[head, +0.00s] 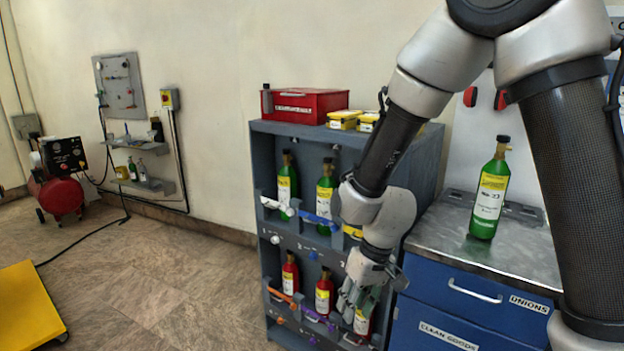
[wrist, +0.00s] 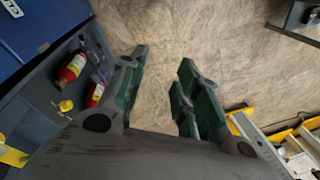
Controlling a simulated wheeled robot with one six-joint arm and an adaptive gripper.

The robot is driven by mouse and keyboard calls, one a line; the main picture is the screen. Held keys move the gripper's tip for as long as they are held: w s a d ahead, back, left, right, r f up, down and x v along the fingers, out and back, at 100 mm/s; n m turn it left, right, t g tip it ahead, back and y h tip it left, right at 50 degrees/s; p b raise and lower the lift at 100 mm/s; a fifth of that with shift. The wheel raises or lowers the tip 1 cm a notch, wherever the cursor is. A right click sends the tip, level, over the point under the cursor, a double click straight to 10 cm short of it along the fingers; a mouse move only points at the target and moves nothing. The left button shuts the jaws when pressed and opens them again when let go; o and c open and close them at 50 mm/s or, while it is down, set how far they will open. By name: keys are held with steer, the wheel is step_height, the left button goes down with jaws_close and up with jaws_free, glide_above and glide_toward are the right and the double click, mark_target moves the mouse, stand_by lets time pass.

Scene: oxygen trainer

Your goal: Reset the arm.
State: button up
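My gripper (head: 362,298) hangs in front of the right side of the grey bottle rack in the head view, fingers pointing down. In the wrist view my gripper (wrist: 160,85) has its two green-padded fingers apart with bare floor showing between them, so it is open and empty. My arm reaches down from the upper right of the head view. The rack's lower right red bottle (head: 362,320) is partly hidden behind the gripper. I cannot tell from these views whether the fingers touch the rack.
The grey rack (head: 268,170) holds green bottles (head: 287,180) above and red bottles (head: 290,275) below. A red box (head: 305,105) sits on top. A green bottle (head: 489,195) stands on the blue cabinet's metal top (head: 440,230). A yellow platform (head: 28,305) lies at left; floor (head: 160,280) between is clear.

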steer(key=s+d+r+m+t, duration=0.1)
steer(key=s+d+r, duration=0.3)
steer(key=d+r, duration=0.4)
steer(key=s+d+r+m+t+h, duration=0.1)
steer(key=s+d+r, duration=0.3)
steer(key=d+r, duration=0.4)
steer(key=s+d+r+m+t+h, duration=0.1)
steer(key=s+d+r, duration=0.3)
steer(key=d+r, duration=0.4)
steer(key=d+m+t, duration=0.1)
steer(key=d, duration=0.1)
steer(key=shift+s+d+r+m+t, duration=0.25)
steer(key=shift+d+m+t, duration=0.05)
steer(key=shift+d+m, duration=0.1)
steer(key=shift+o, duration=0.4)
